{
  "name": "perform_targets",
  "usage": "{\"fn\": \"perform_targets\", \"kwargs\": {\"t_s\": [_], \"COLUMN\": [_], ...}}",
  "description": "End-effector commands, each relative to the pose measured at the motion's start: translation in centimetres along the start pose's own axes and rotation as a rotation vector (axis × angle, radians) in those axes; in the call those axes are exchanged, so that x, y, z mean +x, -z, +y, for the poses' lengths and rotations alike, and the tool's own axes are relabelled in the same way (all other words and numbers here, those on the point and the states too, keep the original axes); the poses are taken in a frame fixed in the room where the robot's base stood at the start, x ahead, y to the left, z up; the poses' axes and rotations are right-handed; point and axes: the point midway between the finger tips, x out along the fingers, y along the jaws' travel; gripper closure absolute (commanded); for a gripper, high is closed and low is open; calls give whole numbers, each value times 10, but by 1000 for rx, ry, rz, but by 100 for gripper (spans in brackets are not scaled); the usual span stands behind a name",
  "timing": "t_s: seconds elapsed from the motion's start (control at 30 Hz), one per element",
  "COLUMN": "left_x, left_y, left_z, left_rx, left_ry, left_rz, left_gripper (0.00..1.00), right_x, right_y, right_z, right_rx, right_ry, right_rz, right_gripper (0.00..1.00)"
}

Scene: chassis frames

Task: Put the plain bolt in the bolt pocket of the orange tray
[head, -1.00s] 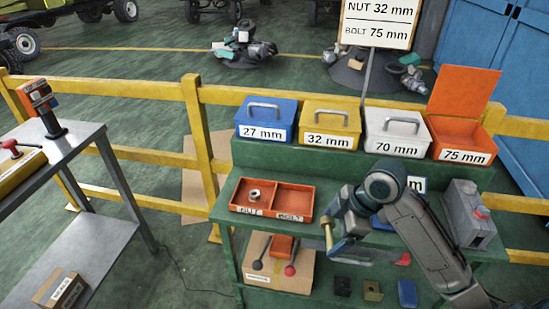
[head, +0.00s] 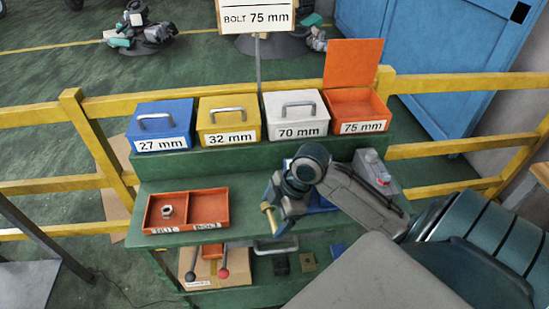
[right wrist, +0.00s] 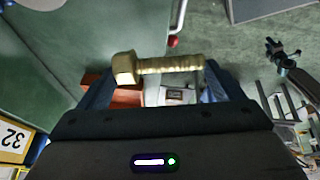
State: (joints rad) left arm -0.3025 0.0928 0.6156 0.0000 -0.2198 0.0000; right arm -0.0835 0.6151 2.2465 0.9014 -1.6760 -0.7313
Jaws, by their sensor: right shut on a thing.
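The brass-coloured plain bolt (right wrist: 160,66) is held crosswise between the fingers of my right gripper (right wrist: 155,90), its hex head at the left in the right wrist view. In the head view the bolt (head: 269,216) hangs with my right gripper (head: 279,209) to the right of the orange tray (head: 230,208), apart from it. The tray's left pocket, labelled NUT, holds a nut (head: 167,211). Its right pocket, labelled BOLT (head: 208,207), is empty. A dark gripper (right wrist: 281,50), apparently my left, shows small in the right wrist view; its jaws are unclear.
Blue 27 mm (head: 163,127), yellow 32 mm (head: 229,119) and white 70 mm (head: 296,115) boxes stand on the raised shelf behind the tray. The orange 75 mm box (head: 358,126) there has its lid up. A grey device (head: 374,170) stands at the bench's right.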

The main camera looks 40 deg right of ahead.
Motion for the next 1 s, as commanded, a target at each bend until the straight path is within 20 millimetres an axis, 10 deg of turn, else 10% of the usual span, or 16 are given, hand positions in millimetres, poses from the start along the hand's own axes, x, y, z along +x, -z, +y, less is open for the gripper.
{"fn": "perform_targets", "kwargs": {"t_s": [0.33, 1.0], "left_x": [-23, -36], "left_y": [5, 10], "left_z": [11, 7], "left_rx": [-6, -5], "left_ry": [-14, -11], "left_rz": [4, 9], "left_gripper": [66, 66], "right_x": [2, 37], "right_y": [-24, -40], "right_z": [68, 68], "right_rx": [1, -2], "right_ry": [0, 0], "right_rz": [0, 0], "right_gripper": [47, 47]}}
